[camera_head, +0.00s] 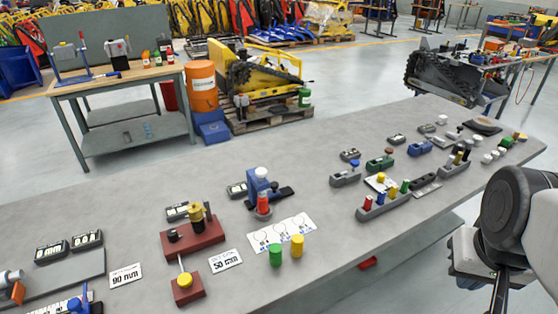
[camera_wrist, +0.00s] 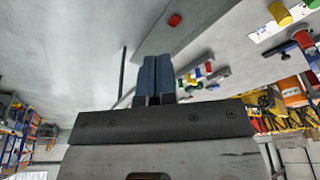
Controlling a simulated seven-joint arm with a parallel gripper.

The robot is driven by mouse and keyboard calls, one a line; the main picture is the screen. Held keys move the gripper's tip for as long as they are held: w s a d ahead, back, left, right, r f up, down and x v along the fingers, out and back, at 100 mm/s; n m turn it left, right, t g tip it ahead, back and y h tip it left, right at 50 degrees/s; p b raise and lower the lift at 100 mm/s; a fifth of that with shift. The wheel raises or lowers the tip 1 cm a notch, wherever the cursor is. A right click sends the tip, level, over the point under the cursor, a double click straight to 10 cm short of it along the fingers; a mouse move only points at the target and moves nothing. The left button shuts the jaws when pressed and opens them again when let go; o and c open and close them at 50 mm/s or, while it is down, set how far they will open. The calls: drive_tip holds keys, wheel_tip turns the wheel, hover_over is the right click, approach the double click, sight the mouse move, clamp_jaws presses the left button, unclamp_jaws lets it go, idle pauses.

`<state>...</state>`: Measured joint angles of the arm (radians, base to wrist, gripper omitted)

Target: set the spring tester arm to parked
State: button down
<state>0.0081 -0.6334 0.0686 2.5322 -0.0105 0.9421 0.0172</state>
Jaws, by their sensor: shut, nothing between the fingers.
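No part in view is clearly labelled as the spring tester. A blue upright device (camera_head: 259,182) with a white top, a red cylinder at its front and a dark arm reaching right stands mid-bench. Left of it, a brown-red device (camera_head: 193,238) carries a brass post, and a rod runs forward to a yellow knob on a small block (camera_head: 185,288). I cannot tell which is the tester or its arm's setting. My gripper (camera_wrist: 158,78) is shut and empty in the wrist view, apart from both devices. In the head view my arm is at the right edge.
The grey bench (camera_head: 330,235) holds a white card (camera_head: 268,232), a green cylinder (camera_head: 275,254) and a yellow cylinder (camera_head: 297,245). A grey rack (camera_head: 385,206) with coloured pegs stands to the right. Small displays (camera_head: 52,251) are at left. The front right bench surface is bare.

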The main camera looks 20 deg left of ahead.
drive_tip(key=c, duration=1.8)
unclamp_jaws()
